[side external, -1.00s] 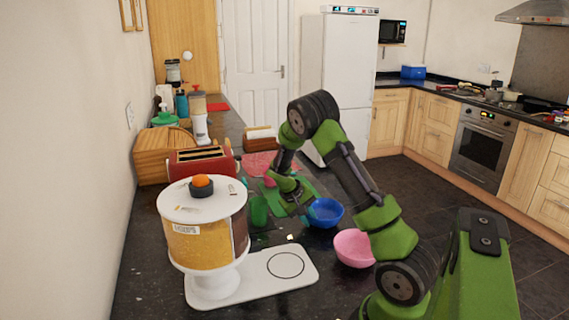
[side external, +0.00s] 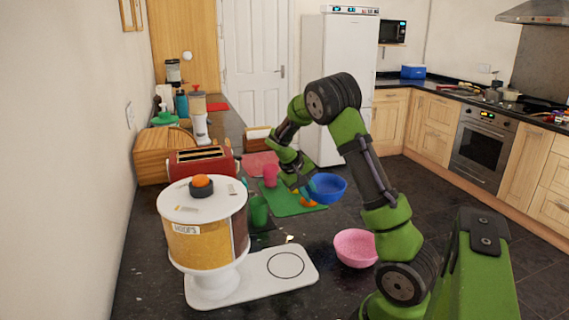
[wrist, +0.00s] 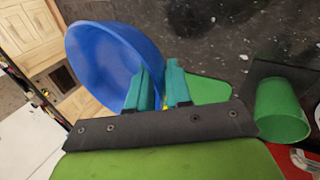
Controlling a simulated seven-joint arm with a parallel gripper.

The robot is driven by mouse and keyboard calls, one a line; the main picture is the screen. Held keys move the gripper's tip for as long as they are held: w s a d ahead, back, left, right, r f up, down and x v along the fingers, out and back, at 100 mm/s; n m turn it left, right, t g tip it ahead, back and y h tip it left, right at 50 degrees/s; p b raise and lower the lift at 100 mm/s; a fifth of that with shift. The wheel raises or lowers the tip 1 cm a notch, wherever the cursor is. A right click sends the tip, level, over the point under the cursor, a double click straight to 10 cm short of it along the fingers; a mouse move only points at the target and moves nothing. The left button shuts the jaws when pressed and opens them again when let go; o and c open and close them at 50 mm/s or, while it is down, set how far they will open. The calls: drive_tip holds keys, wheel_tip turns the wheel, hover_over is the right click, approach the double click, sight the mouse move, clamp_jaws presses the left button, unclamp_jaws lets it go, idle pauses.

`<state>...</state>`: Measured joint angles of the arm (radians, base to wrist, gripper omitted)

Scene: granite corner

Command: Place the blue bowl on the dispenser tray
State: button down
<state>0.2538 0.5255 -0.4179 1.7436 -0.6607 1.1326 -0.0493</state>
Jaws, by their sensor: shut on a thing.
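The blue bowl (side external: 328,188) is held up above the counter, over the right part of the green mat in the side view. My gripper (side external: 304,187) is shut on the bowl's left rim. In the wrist view the blue bowl (wrist: 108,62) is tilted, with its rim between the teal fingers of my gripper (wrist: 158,92). The white dispenser tray (side external: 262,284) lies at the foot of the cereal dispenser (side external: 205,225), nearer the camera than the bowl. A ring is marked on its bare top.
A green cup (side external: 258,211) stands between the dispenser and the green mat (side external: 290,204); it also shows in the wrist view (wrist: 282,110). A pink bowl (side external: 355,248) sits right of the tray. A pink cup (side external: 270,175) and a red toaster (side external: 203,161) stand farther back.

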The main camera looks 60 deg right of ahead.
wheel_tip(320, 180, up, 6)
drive_tip(key=shift+r, duration=0.1)
drive_tip(key=s+a+m+y, duration=0.4)
drive_tip(key=s+a+m, duration=0.2)
drive_tip(key=a+m, duration=0.4)
drive_tip(key=s+a+m+y, duration=0.4)
drive_tip(key=s+a+m, duration=0.3)
drive_tip(key=a, duration=0.5)
wheel_tip(320, 180, down, 9)
drive_tip(key=w, duration=0.1)
drive_tip(key=shift+m+g, duration=0.3)
drive_tip(key=shift+m, duration=0.1)
drive_tip(key=w+d, duration=0.2)
drive_tip(key=w, duration=0.2)
drive_tip(key=w+d+f, duration=0.1)
drive_tip(key=w+d, duration=0.1)
drive_tip(key=w, duration=0.3)
drive_tip(key=w+d, duration=0.3)
drive_tip(key=w, duration=0.2)
drive_tip(key=shift+w+f, duration=0.1)
drive_tip(key=shift+f, duration=0.15)
drive_tip(key=shift+w+f, duration=0.1)
drive_tip(key=shift+f, duration=1.65)
